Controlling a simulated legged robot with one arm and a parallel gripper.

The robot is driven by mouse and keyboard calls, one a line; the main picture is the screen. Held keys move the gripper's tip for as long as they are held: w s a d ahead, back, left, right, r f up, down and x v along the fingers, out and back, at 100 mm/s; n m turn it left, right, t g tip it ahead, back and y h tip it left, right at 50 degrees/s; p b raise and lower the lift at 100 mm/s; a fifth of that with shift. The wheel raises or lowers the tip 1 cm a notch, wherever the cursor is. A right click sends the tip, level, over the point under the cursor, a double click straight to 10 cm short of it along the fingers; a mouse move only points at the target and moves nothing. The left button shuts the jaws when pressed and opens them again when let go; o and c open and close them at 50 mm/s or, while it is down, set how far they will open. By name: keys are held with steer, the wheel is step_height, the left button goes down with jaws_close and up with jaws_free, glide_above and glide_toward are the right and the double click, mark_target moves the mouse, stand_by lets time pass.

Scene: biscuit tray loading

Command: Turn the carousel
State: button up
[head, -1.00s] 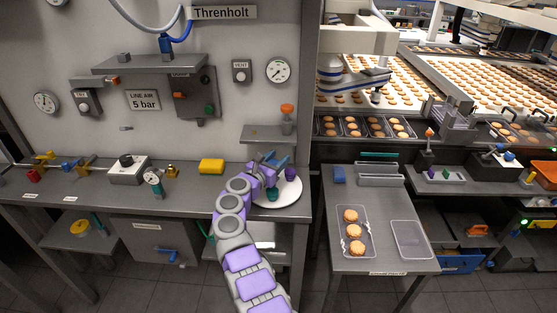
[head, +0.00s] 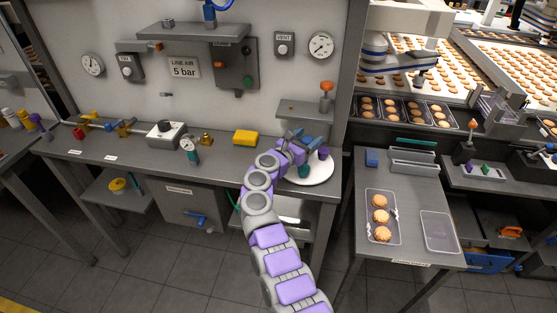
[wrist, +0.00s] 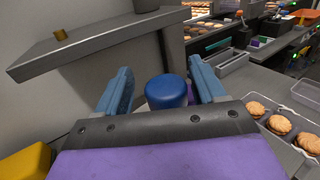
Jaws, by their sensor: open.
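The carousel (head: 318,178) is a white round plate on the right end of the grey bench in the head view. A green peg (head: 303,171) and a purple peg (head: 323,154) stand on it. My gripper (head: 307,140) is over its back part, and my arm hides the plate's left side. In the wrist view, a blue round-topped peg (wrist: 167,91) shows between the two blue fingers of my gripper (wrist: 162,80). The fingers are apart, with a visible gap on each side of the peg.
A small grey shelf (head: 303,108) with an orange-topped knob (head: 326,88) is just behind the carousel. To the right, a side table (head: 408,200) carries a clear tray with three biscuits (head: 380,202) and an empty tray (head: 437,232).

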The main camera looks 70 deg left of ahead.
steer(key=shift+v, duration=0.85)
steer(key=p+v, duration=0.7)
steer(key=v, duration=0.7)
steer(key=shift+s+a+f, duration=0.1)
steer(key=shift+f, duration=0.1)
